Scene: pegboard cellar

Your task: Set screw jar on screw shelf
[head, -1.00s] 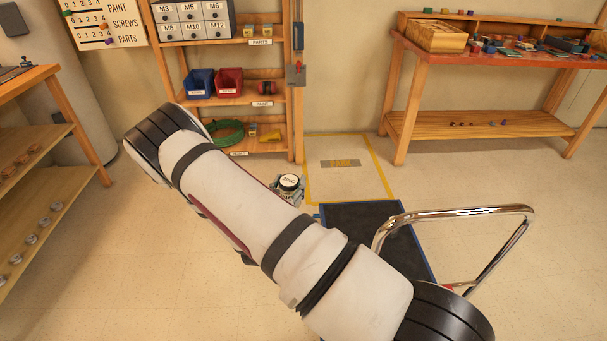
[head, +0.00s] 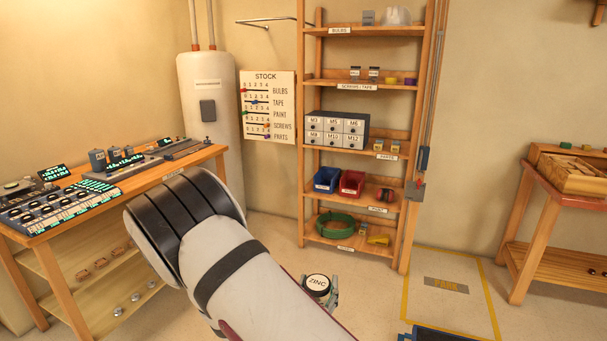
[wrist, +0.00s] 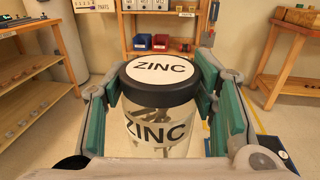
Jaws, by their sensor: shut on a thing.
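My gripper (wrist: 160,105) is shut on a clear jar (wrist: 158,128) with a black-rimmed white lid. The lid and the jar's side both read ZINC, and screws show through the glass. The jar is upright between the green pads. In the head view only the jar's lid (head: 317,283) shows clearly, low in front of the shelf unit; my arm hides part of the gripper. The screw shelf (head: 357,86), labelled SCREWS/TAPE, is the second from the top.
The BULBS shelf (head: 352,31) is above, and the PARTS shelf with a drawer cabinet (head: 337,130) is below. A metal rail (head: 270,21) sticks out left of the unit. A workbench (head: 130,188) stands left, another (head: 550,210) right. The shelf's left end looks free.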

